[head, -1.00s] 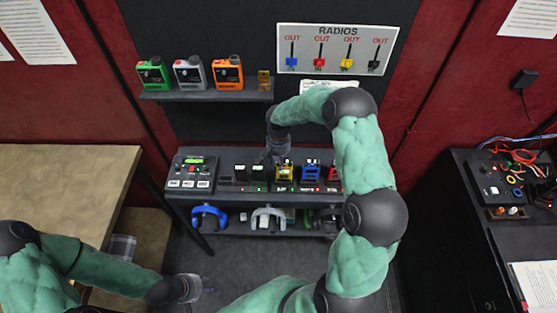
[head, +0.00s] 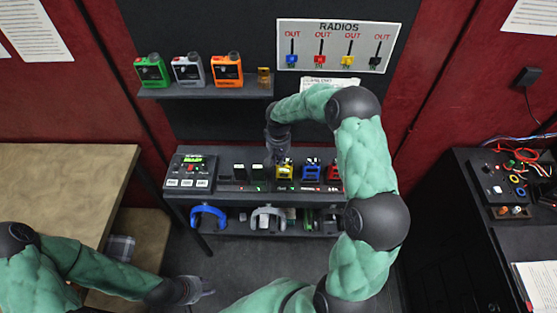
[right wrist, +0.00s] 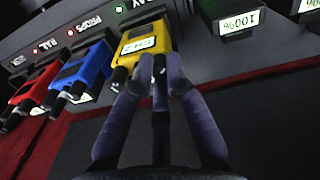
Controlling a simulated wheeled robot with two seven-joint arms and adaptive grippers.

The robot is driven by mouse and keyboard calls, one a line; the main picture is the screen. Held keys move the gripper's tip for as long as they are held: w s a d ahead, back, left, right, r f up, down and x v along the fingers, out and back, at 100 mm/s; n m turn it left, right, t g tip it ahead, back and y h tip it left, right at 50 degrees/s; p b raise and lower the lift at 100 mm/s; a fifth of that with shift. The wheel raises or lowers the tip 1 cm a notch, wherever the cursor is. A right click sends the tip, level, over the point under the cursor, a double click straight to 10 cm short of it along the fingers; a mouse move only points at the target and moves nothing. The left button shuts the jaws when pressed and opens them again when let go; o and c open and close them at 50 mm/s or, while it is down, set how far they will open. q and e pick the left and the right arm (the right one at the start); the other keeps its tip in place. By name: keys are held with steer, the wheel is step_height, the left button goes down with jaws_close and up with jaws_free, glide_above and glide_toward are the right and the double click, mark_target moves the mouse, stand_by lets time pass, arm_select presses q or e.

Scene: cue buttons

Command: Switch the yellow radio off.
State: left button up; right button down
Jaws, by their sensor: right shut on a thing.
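The yellow radio (head: 285,172) stands in its slot of the charger bank on the desk. The right wrist view shows it large (right wrist: 147,45), with a pale lit display that seems to read "CH 2". My right gripper (head: 278,155) is over its top from the back left. In the right wrist view the fingertips (right wrist: 160,75) are closed together at the radio's top end, shut on what looks like a small knob there; the fingers mostly hide it. My left gripper (head: 190,290) is low at the left, away from the desk; its fingers are too small to read.
A blue radio (head: 312,171) stands just right of the yellow one, with a red radio (head: 335,173) beyond it, partly behind my arm. Two dark slots with lit displays (head: 248,173) lie to the left. A button box (head: 190,172) sits at the desk's left end.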

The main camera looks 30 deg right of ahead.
mark_target(278, 161)
steer(key=c, duration=1.2)
jaws_free()
steer(key=shift+c, duration=0.2)
steer(key=shift+r, duration=0.1)
step_height(278, 161, up, 12)
